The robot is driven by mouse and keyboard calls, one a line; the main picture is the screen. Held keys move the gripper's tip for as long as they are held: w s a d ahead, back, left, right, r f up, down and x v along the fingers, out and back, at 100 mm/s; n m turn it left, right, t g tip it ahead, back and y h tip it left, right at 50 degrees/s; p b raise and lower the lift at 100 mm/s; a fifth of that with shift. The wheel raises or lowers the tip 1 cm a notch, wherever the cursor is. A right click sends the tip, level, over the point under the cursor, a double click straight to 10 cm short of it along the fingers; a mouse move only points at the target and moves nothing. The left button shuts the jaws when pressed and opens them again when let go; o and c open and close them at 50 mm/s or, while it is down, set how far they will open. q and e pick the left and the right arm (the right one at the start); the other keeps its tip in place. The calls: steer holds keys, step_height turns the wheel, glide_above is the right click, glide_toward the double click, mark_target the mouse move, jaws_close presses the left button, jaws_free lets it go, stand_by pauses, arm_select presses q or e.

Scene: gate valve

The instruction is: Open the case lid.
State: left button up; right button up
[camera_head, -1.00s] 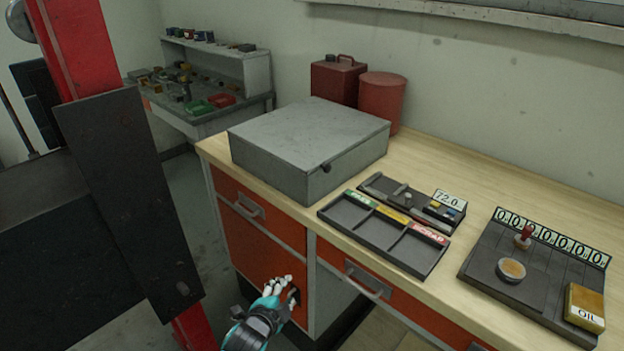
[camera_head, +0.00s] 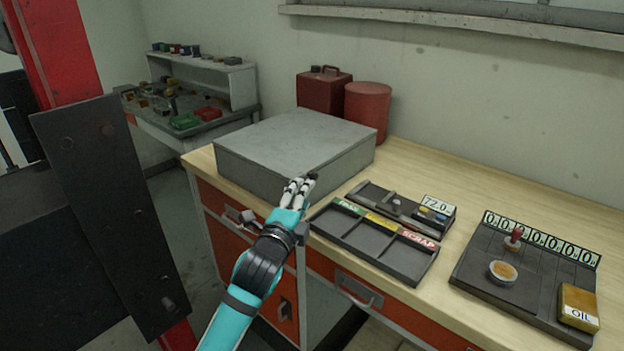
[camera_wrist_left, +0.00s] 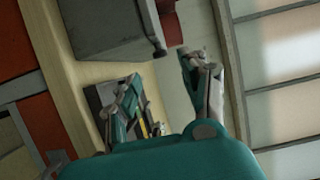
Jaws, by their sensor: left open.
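The grey metal case (camera_head: 295,145) sits shut on the wooden bench, its flat lid on top. A small dark knob (camera_head: 312,175) shows at the case's front right corner, just by my fingertips. My left gripper (camera_head: 299,186) is open in front of that corner; I cannot tell whether it touches the knob. In the left wrist view the case (camera_wrist_left: 105,25) appears turned sideways at the top, with the knob (camera_wrist_left: 160,53) left of my gripper (camera_wrist_left: 197,62), and a gap shows between them. My right gripper is out of view.
A sorting tray (camera_head: 375,240) with a SCRAP label and a gauge tray lie right of the case. A red can (camera_head: 324,90) and a red drum (camera_head: 367,110) stand behind it. A red post and dark plate (camera_head: 110,215) rise at left.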

mark_target(313, 179)
arm_select(q)
steer(key=x, duration=0.7)
steer(key=shift+w, duration=0.1)
steer(key=shift+c, duration=0.4)
jaws_close()
